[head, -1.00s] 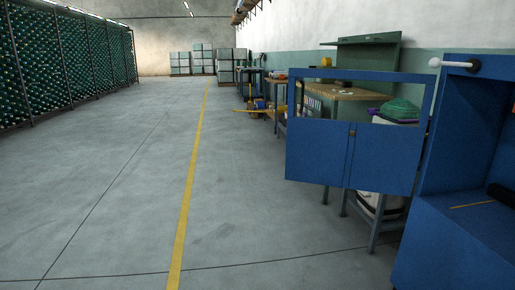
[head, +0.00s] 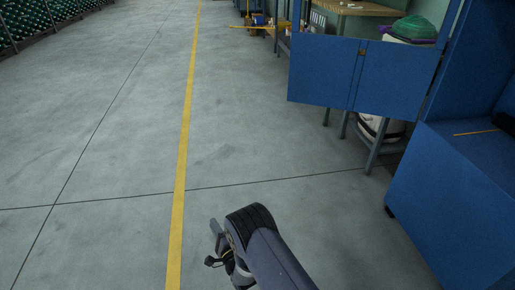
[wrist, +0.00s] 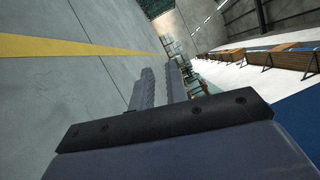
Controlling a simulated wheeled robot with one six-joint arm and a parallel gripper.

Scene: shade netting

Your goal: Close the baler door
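The blue baler (head: 455,215) stands at the right edge of the head view, with its open chamber facing left. Its blue door (head: 325,75) is swung out to the left, wide open, joined to the baler at its right edge. The door's top is cut off by the frame. My gripper (wrist: 161,85) shows in the wrist view with two ridged fingers apart and nothing between them. My wrist shows low in the head view, over bare floor, left of and well short of the door, touching nothing.
A yellow floor line (head: 184,150) runs along the left. A workbench (head: 365,9) with a green item (head: 414,28) stands behind the door. A white container (head: 381,130) is below it. The floor between my arm and the door is clear.

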